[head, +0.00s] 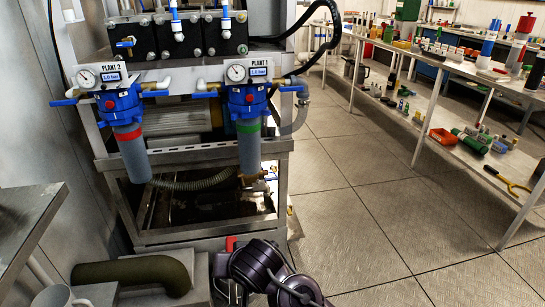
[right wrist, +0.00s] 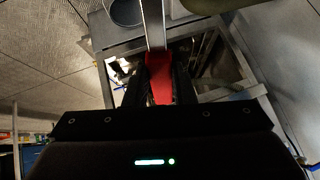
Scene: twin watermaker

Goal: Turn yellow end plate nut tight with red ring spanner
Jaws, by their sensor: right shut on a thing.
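A tool with a red handle (right wrist: 160,68) and a bright metal shank is between the dark fingers of my right gripper (right wrist: 159,88) in the right wrist view. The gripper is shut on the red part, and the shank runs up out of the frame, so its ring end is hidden. In the head view a small red patch (head: 230,243) shows at the lower middle beside my dark right arm; the gripper itself is hard to make out there. I cannot pick out a yellow end plate nut in either view. My left gripper is not in view.
The watermaker's steel frame (head: 215,235) stands ahead, with the Plant 2 filter (head: 133,150) and another plant filter (head: 249,145). A dark green pipe (head: 130,272) lies at lower left. A long bench (head: 440,58) stands at right. The tiled floor (head: 350,210) between is clear.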

